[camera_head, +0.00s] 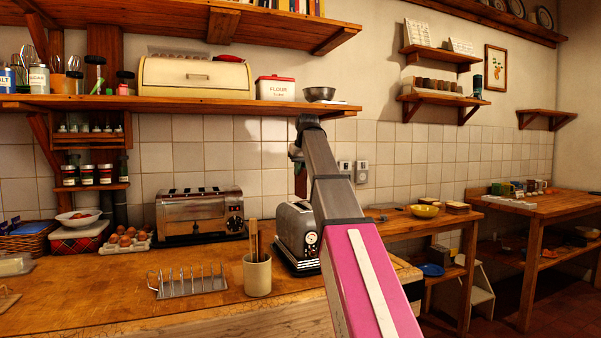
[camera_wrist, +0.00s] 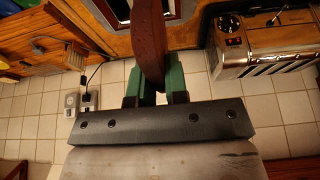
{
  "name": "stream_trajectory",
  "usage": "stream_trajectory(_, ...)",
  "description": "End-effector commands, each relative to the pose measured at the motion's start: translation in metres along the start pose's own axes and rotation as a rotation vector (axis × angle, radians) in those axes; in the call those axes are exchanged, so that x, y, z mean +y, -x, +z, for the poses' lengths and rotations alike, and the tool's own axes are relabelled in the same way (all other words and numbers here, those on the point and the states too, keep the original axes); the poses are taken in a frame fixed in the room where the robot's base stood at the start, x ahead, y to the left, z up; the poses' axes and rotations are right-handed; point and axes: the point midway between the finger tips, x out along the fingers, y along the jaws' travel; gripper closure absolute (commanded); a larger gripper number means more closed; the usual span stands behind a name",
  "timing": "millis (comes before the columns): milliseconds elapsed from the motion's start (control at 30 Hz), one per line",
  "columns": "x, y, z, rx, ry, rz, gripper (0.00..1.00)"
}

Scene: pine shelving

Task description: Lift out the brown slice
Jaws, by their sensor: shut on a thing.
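The brown slice (camera_wrist: 150,42) is upright between the green fingers of my gripper (camera_wrist: 153,82) in the wrist view. The gripper is shut on it. In the head view the slice (camera_head: 300,181) shows as a narrow brown strip beside my arm, below my gripper (camera_head: 296,155), which my arm partly hides. The slice hangs above the smaller chrome toaster (camera_head: 296,232) on the counter. A gap between slice and toaster appears in the head view, though my arm covers part of that area.
A wider chrome toaster (camera_head: 199,216) stands to the left at the back of the wooden counter (camera_head: 110,293). A metal toast rack (camera_head: 190,283) and a cream pot (camera_head: 257,277) with wooden utensils stand in front. A shelf (camera_head: 180,104) runs above.

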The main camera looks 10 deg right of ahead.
Motion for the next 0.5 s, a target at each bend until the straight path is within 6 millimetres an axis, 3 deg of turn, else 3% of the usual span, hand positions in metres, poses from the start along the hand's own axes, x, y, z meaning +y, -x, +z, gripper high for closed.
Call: stream_trajectory(500,0.000,0.039,-0.017,0.001,0.000,0.000,1.00)
